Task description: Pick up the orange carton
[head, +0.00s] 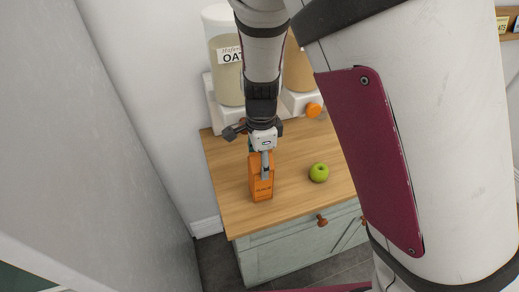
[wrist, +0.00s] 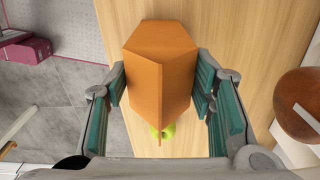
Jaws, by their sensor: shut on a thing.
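The orange carton (head: 261,188) stands on the wooden top of the cabinet, near its left front part, in the head view. It fills the middle of the wrist view (wrist: 160,75), between the two fingers. My gripper (wrist: 160,98) is shut on the carton, with one finger pad on each side of it. In the head view my gripper (head: 263,165) reaches down onto the carton from above. The frames do not clearly show whether the carton's base touches the wood.
A green apple (head: 319,172) lies to the right of the carton on the wooden top (head: 300,195). Cereal dispensers, one labelled OAT (head: 229,75), stand at the back on a white base. A grey wall or panel (head: 110,150) is at the left. Wood near the apple is clear.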

